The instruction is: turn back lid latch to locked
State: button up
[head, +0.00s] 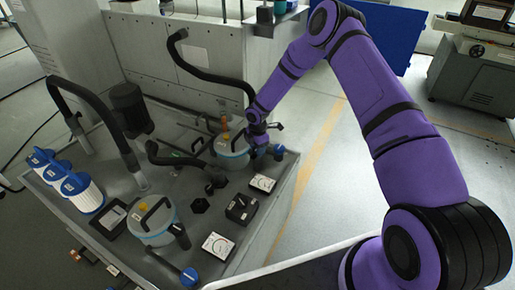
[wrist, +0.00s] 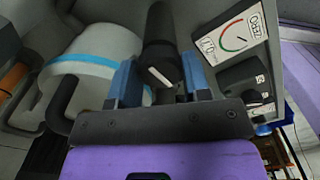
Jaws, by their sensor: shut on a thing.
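The back lidded pot (head: 232,158) is pale with a blue band and a black handle. It also shows at the left of the wrist view (wrist: 98,48). In the head view my gripper (head: 256,146) is at the pot's right side and hides most of the latch. I cannot tell the latch's locked position from its mark.
A dial gauge (head: 263,183) and a black knob box (head: 242,208) stand close in front. The front pot (head: 153,222) has a similar dark latch (head: 180,236). Black hoses (head: 205,75) arch over the bench. A blue knob (head: 279,152) is near the right edge.

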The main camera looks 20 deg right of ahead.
jog(key=m, duration=0.4)
jog(key=shift+m, duration=0.4)
jog(key=m, duration=0.9)
jog(key=shift+m, duration=1.7)
jog(key=o, duration=0.9)
jog(key=shift+o, duration=0.2)
jog(key=shift+r, duration=0.15)
notch_tip(320, 180, up, 11)
jog(key=shift+f, duration=0.2)
